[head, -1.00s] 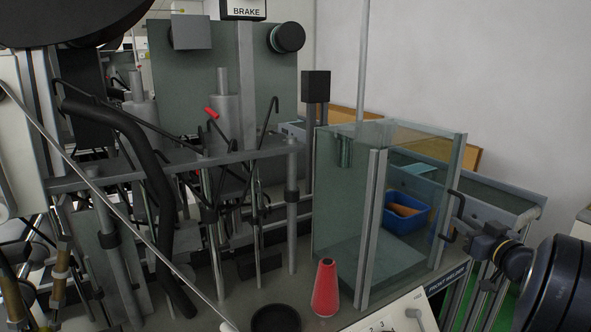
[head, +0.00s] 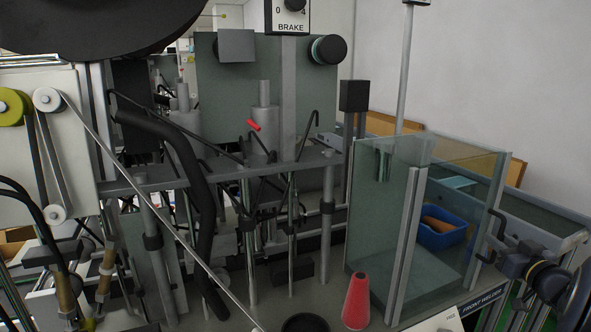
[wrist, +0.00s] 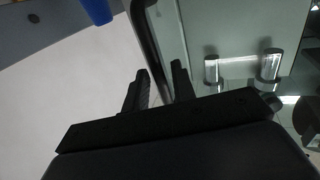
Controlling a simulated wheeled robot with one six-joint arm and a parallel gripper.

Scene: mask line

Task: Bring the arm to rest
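My gripper (head: 516,262) is at the right edge of the head view, with dark arm links behind it. It is just beside the black handle (head: 486,240) on the glass enclosure. I cannot tell from the head view whether they touch.
The glass enclosure (head: 403,240) stands left of my gripper. A blue bin (head: 440,238) with an orange item shows through its glass. A red cone (head: 356,302) stands in front. Machine bars and a black hose (head: 190,170) fill the left.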

